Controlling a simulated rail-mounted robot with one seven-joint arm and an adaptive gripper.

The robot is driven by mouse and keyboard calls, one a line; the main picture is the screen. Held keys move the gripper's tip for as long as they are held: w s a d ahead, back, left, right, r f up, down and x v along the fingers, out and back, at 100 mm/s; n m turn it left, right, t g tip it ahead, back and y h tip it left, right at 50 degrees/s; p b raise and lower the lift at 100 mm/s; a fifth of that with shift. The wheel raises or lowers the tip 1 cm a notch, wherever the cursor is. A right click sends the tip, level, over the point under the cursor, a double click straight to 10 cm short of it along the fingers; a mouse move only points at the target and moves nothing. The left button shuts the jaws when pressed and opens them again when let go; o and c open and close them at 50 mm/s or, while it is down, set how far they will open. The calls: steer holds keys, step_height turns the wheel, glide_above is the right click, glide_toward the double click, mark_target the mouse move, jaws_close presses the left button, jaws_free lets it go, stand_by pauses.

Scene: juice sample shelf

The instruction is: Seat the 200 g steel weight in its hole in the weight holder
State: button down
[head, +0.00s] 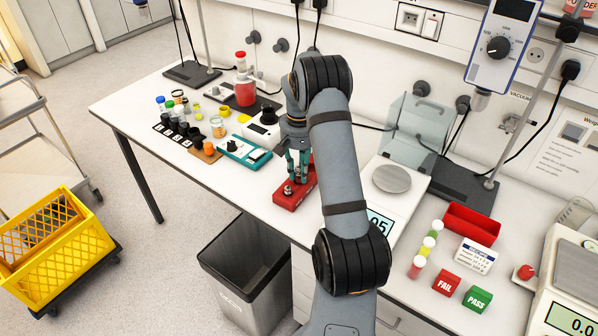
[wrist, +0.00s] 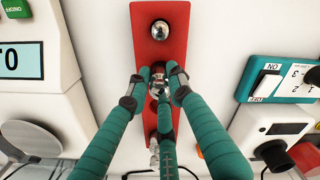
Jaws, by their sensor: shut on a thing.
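The red weight holder (head: 292,200) lies on the white bench, left of my arm; in the wrist view it is a red strip (wrist: 176,52) running up the picture. One shiny steel weight (wrist: 160,29) sits in its upper end. My gripper (head: 298,178) points down over the holder, and its three teal fingers (wrist: 158,88) are shut on a steel weight (wrist: 158,84) above the strip's middle. The fingers hide most of this weight and any hole under it. I cannot tell whether it is seated or just above the holder. Another shiny piece (wrist: 154,146) shows lower, partly hidden.
A balance with a round pan (head: 391,178) stands right of my arm. A teal-and-white instrument (head: 244,150) is close on the holder's left, with bottles and sample cups beyond. A grey bin (head: 245,262) stands below the bench's front edge.

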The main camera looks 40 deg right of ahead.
steer(key=shift+f+b, duration=0.85)
steer(key=shift+b, duration=0.15)
stand_by(0.6)
steer(key=shift+s+r, duration=0.1)
steer(key=shift+r, duration=0.05)
steer(key=shift+r+p, duration=0.7)
steer(key=shift+p, duration=0.05)
stand_by(0.4)
steer(key=shift+f+b, duration=0.9)
steer(key=shift+r, duration=0.2)
steer(key=shift+r+p, duration=0.7)
steer(key=shift+p, duration=0.05)
